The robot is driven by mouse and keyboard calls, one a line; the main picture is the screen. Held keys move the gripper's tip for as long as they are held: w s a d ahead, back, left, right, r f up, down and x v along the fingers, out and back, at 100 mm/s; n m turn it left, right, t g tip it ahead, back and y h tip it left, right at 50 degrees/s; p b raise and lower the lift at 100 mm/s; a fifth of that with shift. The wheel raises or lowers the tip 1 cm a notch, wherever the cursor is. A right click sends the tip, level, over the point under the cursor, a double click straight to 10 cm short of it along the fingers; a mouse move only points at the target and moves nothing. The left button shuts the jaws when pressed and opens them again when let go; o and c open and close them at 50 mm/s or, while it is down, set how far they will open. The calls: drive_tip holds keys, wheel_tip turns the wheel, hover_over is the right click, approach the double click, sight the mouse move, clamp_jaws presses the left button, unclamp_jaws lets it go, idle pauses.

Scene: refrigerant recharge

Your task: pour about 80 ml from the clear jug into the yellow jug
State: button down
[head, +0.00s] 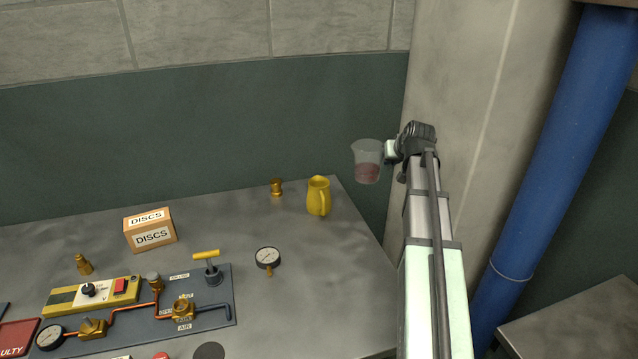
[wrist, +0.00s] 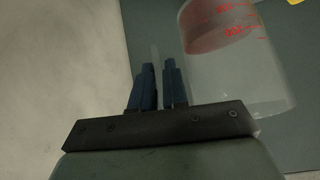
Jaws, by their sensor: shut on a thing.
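The clear jug (head: 367,162) is held in the air above and to the right of the yellow jug, with reddish liquid in its lower part. In the wrist view the clear jug (wrist: 245,70) shows red graduation marks and the liquid. My gripper (head: 392,150) is shut on the clear jug from its right side; its dark fingers (wrist: 160,85) show in the wrist view. The clear jug looks about upright. The yellow jug (head: 318,196) stands upright near the bench's back right corner, its handle toward the front. The inside of the yellow jug cannot be seen.
A brass fitting (head: 277,187) stands left of the yellow jug. A gauge (head: 268,257) lies in front. A DISCS box (head: 150,230) and a panel with pipes and valves (head: 222,310) are on the left. A pillar (head: 450,90) and blue pipe (head: 550,150) rise on the right.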

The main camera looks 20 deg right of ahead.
wheel_tip(320, 180, down, 11)
drive_tip(key=shift+r, duration=0.15)
drive_tip(key=shift+r, duration=0.1)
idle(0.5)
drive_tip(key=r, duration=0.3)
drive_tip(key=w+r, duration=0.1)
drive_tip(key=r, duration=0.1)
drive_tip(key=shift+d, duration=0.1)
wheel_tip(320, 180, down, 5)
drive_tip(key=shift+w+f, duration=0.1)
idle(0.5)
